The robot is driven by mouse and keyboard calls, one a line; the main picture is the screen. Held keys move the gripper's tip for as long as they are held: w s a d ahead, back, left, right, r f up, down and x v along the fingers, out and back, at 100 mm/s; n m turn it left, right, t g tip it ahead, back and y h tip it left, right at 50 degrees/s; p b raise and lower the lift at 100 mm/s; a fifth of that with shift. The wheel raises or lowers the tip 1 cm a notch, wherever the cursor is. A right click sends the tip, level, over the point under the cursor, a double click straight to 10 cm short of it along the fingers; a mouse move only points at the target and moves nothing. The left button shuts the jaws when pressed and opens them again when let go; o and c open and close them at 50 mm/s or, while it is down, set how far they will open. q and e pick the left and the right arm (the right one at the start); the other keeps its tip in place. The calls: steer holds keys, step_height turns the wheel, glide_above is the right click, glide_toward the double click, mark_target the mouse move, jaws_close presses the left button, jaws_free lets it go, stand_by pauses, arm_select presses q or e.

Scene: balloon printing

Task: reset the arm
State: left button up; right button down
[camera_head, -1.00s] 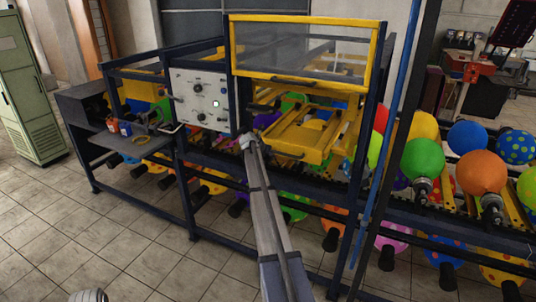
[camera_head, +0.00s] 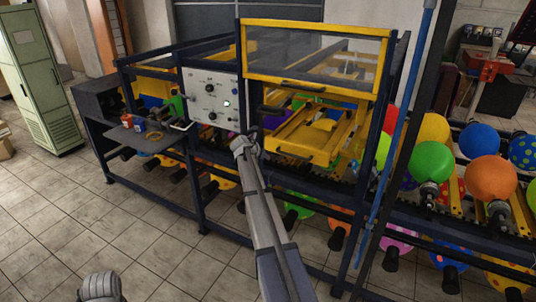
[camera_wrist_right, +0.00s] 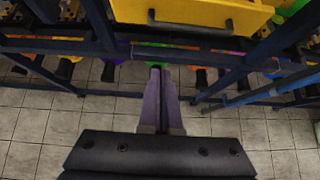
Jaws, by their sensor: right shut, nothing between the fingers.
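My right arm reaches up the middle of the head view, and its gripper (camera_head: 242,146) is just below the white control panel (camera_head: 212,97), in front of the machine. In the right wrist view my right gripper's two fingers (camera_wrist_right: 159,72) lie together with nothing between them. They point toward the machine's dark blue frame, below a yellow drawer front with a black handle (camera_wrist_right: 190,22).
The yellow-framed clear guard (camera_head: 312,58) is raised above a yellow tray (camera_head: 305,135). Coloured balloons, such as a green one (camera_head: 431,161), sit on the conveyor at right. A side shelf (camera_head: 142,138) holds small bottles. Tiled floor (camera_head: 60,220) is clear at left.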

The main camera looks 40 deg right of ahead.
stand_by(0.3)
steer(key=s+a+f+m+y+b, duration=0.1)
steer(key=s+a+f+m, duration=0.2)
steer(key=a, duration=0.8)
steer(key=s+a+f+m+y+b, duration=0.2)
steer(key=s+a+f+m, duration=0.1)
steer(key=a, duration=0.8)
steer(key=s+a+f+m+y+b, duration=0.1)
steer(key=s+a+f+m, duration=0.25)
steer(key=a, duration=0.85)
steer(key=s+a+f+m+g+y+b, duration=0.2)
steer(key=s+a+f+m, duration=0.1)
steer(key=s+a, duration=0.9)
steer(key=s+a+f+m+g+y+b, duration=0.2)
steer(key=s+a+m, duration=0.4)
steer(key=s+a, duration=0.6)
steer(key=shift+s+f, duration=0.4)
steer(key=shift+f, duration=0.35)
